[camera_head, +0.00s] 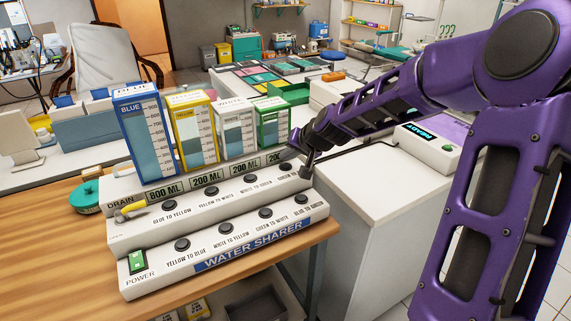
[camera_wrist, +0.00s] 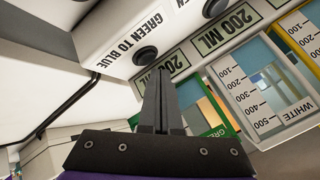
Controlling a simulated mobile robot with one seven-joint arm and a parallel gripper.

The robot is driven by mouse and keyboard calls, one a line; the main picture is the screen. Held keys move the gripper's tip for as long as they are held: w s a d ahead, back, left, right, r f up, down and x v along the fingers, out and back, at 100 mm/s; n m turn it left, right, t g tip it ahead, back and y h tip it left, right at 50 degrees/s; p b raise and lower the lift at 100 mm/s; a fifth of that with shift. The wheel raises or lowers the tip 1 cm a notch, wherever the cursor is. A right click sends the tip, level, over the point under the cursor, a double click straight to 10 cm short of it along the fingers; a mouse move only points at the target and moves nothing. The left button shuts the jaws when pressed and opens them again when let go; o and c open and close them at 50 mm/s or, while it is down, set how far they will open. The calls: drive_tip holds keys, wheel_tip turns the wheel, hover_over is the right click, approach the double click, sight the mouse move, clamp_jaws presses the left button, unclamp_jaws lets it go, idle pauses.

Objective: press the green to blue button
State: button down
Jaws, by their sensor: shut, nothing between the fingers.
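The water sharer (camera_head: 215,225) stands on the wooden table with two stepped rows of round dark buttons. The green to blue button (camera_wrist: 145,55) shows in the wrist view beside its "GREEN TO BLUE" label. In the head view this button (camera_head: 285,168) is the rightmost of the upper row, and its label is mostly hidden. My gripper (camera_head: 306,174) is shut and empty, pointing down at the right end of the upper row. In the wrist view its fingertips (camera_wrist: 165,72) appear just beside the button; whether they touch anything I cannot tell.
Blue (camera_head: 143,135), yellow (camera_head: 192,130), white (camera_head: 236,128) and green (camera_head: 272,122) framed water tanks stand behind the buttons. A white counter (camera_head: 365,185) stands to the right.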

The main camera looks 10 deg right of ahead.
sight(287, 167)
drive_tip(key=shift+r+p, duration=2)
drive_tip(key=shift+r, duration=0.5)
